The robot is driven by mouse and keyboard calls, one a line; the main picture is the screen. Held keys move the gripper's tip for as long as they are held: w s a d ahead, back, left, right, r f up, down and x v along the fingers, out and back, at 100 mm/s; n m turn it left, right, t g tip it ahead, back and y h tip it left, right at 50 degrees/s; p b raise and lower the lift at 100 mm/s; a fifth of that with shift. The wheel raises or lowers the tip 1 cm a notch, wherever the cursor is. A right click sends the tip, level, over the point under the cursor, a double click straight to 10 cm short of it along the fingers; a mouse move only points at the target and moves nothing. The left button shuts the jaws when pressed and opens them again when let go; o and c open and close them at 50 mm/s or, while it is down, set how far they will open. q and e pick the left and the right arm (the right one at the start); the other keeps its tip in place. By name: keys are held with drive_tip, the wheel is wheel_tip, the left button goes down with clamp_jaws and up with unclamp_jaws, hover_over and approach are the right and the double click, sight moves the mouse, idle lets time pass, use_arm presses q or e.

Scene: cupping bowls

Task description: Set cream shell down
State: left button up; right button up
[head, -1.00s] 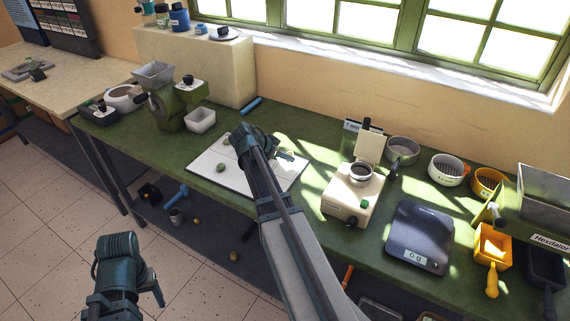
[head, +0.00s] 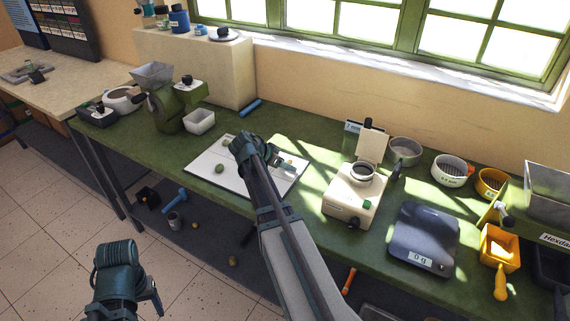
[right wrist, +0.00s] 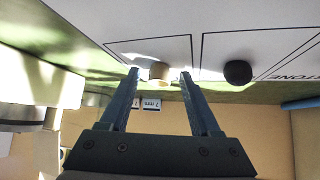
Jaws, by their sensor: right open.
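The cream shell (right wrist: 159,72) shows in the right wrist view as a small cream piece against the white sorting mat (right wrist: 95,18), inside an outlined box. My right gripper (right wrist: 160,78) is open, with one finger on each side of the shell; I cannot tell whether either touches it. In the head view my right gripper (head: 282,166) is low over the right part of the mat (head: 205,180), and its arm hides part of the mat. My left gripper (head: 155,294) hangs at the lower left, away from the bench; its jaw opening is unclear.
A dark round piece (right wrist: 238,72) sits in the neighbouring box. Green pieces (head: 219,168) lie on the mat's left part. A cream machine (head: 352,195) stands right of the mat, then a scale (head: 424,235). A white bowl (head: 199,121) is behind left.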

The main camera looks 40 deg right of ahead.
drive_tip(key=shift+r, duration=0.25)
drive_tip(key=p+v, duration=0.8)
drive_tip(key=v, duration=0.4)
drive_tip(key=shift+p, duration=0.4)
drive_tip(key=shift+f, duration=0.1)
drive_tip(key=a+n, duration=0.1)
drive_tip(key=a, duration=0.2)
drive_tip(key=s+a+f+n+y, duration=0.1)
drive_tip(key=a+n, duration=0.1)
drive_tip(key=a, duration=0.1)
drive_tip(key=s+a+f+n, duration=0.1)
drive_tip(key=a, duration=0.2)
drive_tip(key=shift+f+t+y, duration=0.1)
drive_tip(key=shift+t+y, duration=0.2)
drive_tip(key=shift+y, duration=0.1)
drive_tip(key=s+a+f+n+y, duration=0.1)
drive_tip(key=s+a+n, duration=0.3)
drive_tip(key=a, duration=0.4)
drive_tip(key=s+a+f+n+g+y, duration=0.1)
drive_tip(key=s+a+n+y, duration=0.2)
drive_tip(key=s+a+n, duration=0.2)
drive_tip(key=s+a+f+n+y, duration=0.2)
drive_tip(key=s+a+n, duration=0.3)
drive_tip(key=a, duration=0.8)
drive_tip(key=n, duration=0.2)
drive_tip(key=shift+s+a+n, duration=0.15)
drive_tip(key=shift+n, duration=0.25)
